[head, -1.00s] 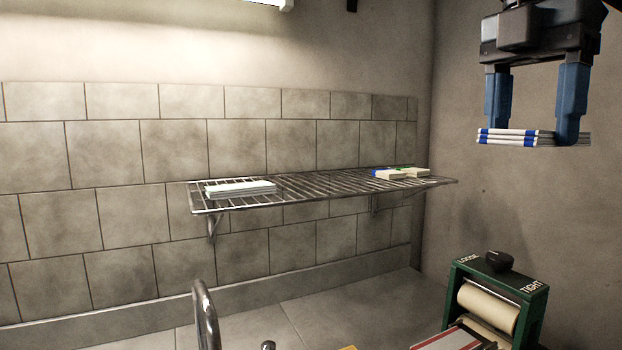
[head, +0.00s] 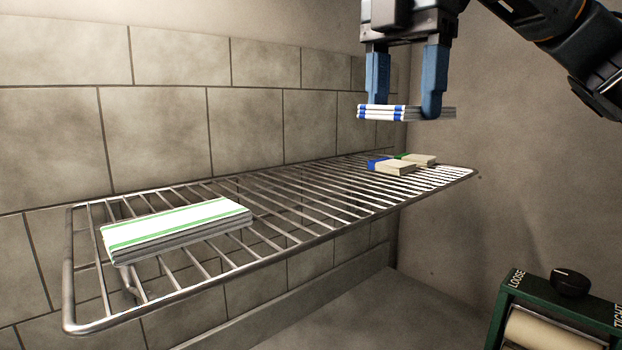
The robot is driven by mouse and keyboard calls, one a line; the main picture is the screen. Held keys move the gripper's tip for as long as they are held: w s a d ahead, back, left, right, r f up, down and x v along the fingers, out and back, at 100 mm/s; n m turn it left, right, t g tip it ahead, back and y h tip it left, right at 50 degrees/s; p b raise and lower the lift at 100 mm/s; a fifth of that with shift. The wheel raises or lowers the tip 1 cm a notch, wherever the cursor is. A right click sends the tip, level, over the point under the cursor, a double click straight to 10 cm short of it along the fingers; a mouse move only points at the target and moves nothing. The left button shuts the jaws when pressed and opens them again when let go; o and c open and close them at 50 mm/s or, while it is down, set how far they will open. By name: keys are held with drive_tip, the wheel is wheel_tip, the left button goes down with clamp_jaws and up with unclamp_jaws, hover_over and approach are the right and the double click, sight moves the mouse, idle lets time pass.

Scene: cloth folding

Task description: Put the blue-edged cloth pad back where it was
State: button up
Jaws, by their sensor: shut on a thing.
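My gripper (head: 405,108) is shut on the blue-edged cloth pad (head: 383,112), a flat folded white stack with blue bands. It holds the pad level in the air, in front of the wall and above the right part of the wire shelf (head: 290,203). The pad does not touch the shelf. Another folded pad, white with green stripes (head: 178,226), lies on the left part of the shelf. A block with a blue end (head: 393,167) and a block with a green end (head: 418,159) sit on the shelf's right part.
The middle of the shelf between the green-striped pad and the blocks is clear. A green roller device (head: 555,315) with a black knob stands at the lower right. A tiled wall (head: 160,120) is behind the shelf, and a plain wall (head: 530,190) is at the right.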

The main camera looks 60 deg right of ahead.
hover_over(317, 198)
wheel_tip(317, 198, down, 6)
drive_tip(key=shift+d+p, duration=0.1)
drive_tip(key=shift+p, duration=0.25)
drive_tip(key=shift+f, duration=2.1)
drive_tip(key=shift+f, duration=0.1)
drive_tip(key=o, duration=1.1)
drive_tip(key=shift+o, duration=0.2)
wheel_tip(317, 198, up, 12)
